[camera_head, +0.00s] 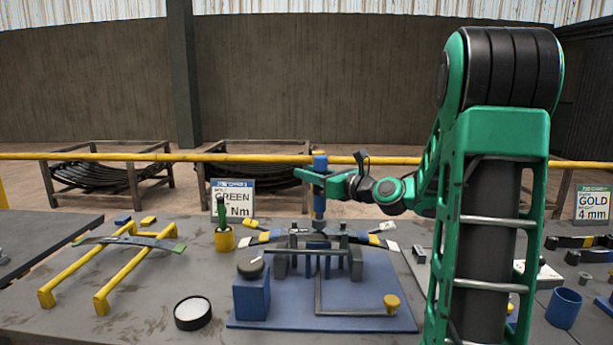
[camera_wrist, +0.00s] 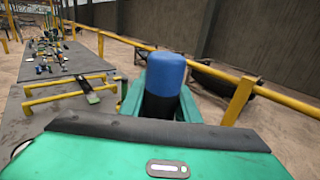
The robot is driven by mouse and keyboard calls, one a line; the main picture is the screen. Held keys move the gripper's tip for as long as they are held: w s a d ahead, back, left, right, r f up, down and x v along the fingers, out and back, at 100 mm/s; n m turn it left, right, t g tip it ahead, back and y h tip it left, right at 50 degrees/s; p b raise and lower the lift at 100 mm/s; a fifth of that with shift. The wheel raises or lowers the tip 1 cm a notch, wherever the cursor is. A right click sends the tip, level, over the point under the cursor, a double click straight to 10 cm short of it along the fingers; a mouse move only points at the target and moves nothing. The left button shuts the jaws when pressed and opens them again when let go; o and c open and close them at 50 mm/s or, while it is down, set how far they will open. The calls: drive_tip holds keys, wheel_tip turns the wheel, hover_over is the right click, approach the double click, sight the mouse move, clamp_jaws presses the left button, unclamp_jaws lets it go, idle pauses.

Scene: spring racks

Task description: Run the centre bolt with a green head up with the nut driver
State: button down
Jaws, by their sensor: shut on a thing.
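My gripper (camera_head: 313,177) is shut on the nut driver (camera_head: 319,203), a dark upright tool with blue parts. The driver stands above the middle of the leaf spring stack (camera_head: 268,237) in the blue fixture. Its blue top (camera_wrist: 165,74) rises between my fingers in the wrist view. The driver's lower end is close over the clamp's middle; I cannot tell whether it touches a bolt. I cannot make out the centre bolt's green head.
The fixture's blue base plate (camera_head: 260,309) carries a blue block (camera_head: 252,296) and a grey bar with a yellow knob (camera_head: 391,302). A yellow cup (camera_head: 224,240), yellow rails (camera_head: 120,287) and a round dish (camera_head: 193,313) are left. A blue cup (camera_head: 562,308) is right.

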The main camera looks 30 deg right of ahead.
drive_tip(key=shift+f, duration=0.6)
idle(1.3)
wheel_tip(320, 180, up, 7)
drive_tip(key=shift+r, duration=0.15)
idle(1.0)
idle(0.4)
